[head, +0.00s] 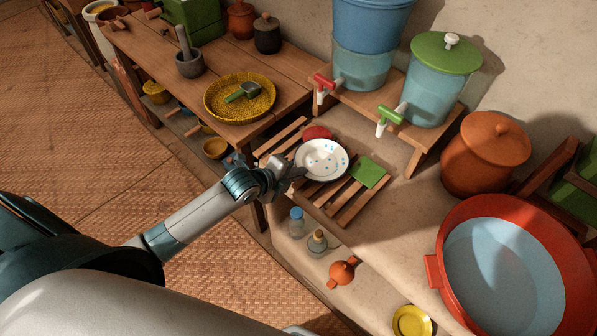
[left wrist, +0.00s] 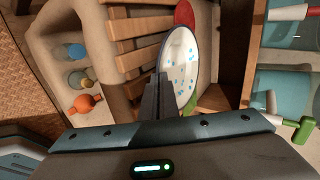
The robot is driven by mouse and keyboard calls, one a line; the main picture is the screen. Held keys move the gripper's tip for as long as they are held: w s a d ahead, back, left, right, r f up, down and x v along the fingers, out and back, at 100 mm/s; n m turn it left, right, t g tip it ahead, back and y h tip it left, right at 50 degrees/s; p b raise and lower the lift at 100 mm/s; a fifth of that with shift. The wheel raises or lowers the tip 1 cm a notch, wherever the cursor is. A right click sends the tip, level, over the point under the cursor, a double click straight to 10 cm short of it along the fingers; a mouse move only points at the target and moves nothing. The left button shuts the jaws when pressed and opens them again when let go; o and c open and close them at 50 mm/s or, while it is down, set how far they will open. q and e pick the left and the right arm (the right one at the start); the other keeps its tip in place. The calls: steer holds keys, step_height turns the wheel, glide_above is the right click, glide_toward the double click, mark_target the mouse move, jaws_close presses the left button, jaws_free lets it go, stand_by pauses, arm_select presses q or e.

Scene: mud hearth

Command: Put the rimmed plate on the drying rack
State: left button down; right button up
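The rimmed plate (head: 324,158), white with blue spots, is over the slatted wooden drying rack (head: 347,208). My left gripper (head: 298,173) is at the plate's near left rim, its fingers close together. In the left wrist view, the fingers (left wrist: 160,88) meet the rim of the plate (left wrist: 182,58) and look shut on it. The slats of the rack (left wrist: 143,27) show beside the plate there. I cannot tell whether the plate touches the slats. My right gripper is not in view.
A red round item (head: 317,132) and a green square (head: 369,172) are by the plate. Dispensers with taps (head: 388,120) stand behind. Bottles (head: 296,222), an orange pot (head: 342,272) and a red basin (head: 437,275) are in front and right. A yellow woven tray (head: 262,108) is left.

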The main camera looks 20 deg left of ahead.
arm_select(q)
steer(key=shift+f, duration=0.25)
steer(key=c, duration=2.3)
jaws_free()
steer(key=shift+r, duration=0.2)
steer(key=b+v, duration=0.1)
steer(key=v, duration=1.1)
steer(key=shift+b, duration=0.35)
steer(key=shift+f, duration=0.1)
